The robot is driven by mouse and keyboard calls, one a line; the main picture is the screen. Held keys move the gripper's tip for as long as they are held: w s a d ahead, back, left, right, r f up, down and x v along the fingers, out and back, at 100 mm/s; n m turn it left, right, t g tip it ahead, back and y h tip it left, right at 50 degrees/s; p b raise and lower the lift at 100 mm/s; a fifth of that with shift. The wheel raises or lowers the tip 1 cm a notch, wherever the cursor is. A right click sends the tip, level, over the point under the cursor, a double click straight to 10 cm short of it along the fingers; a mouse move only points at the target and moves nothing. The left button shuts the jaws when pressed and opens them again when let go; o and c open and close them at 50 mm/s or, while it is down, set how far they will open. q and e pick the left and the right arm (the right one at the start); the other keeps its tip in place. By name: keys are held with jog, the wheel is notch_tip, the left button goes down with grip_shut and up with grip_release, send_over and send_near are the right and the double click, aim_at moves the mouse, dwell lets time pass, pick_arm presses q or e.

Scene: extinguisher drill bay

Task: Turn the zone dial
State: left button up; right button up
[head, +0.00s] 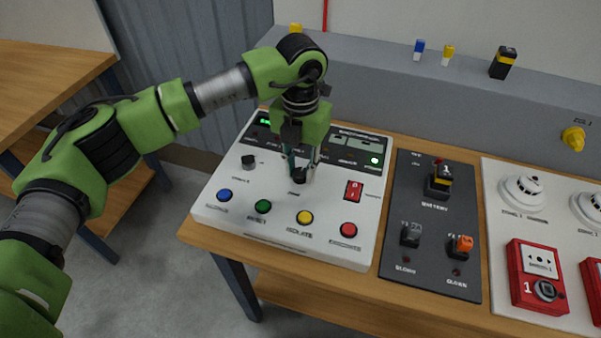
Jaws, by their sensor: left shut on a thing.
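The zone dial (299,174) is a dark round knob near the middle of the white control panel (270,224). My left gripper (299,170) comes down over it from above, with its fingers shut on the dial. The fingers and wrist hide part of the dial and part of the dark display strip behind it. The dial's pointer mark is too small to read. My right gripper is not in the head view.
The panel also has a smaller black knob (248,161), a red rocker switch (353,191) and several coloured buttons. A dark board (432,225) with switches lies to the right, then detectors and red call points (536,275). A grey ledge (400,95) runs behind.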

aim_at(300, 172)
pick_arm(q)
jog(key=shift+n+b, duration=0.35)
jog(key=shift+n, duration=0.25)
jog(key=o, duration=1.1)
notch_tip(300, 172, up, 12)
dwell(0.4)
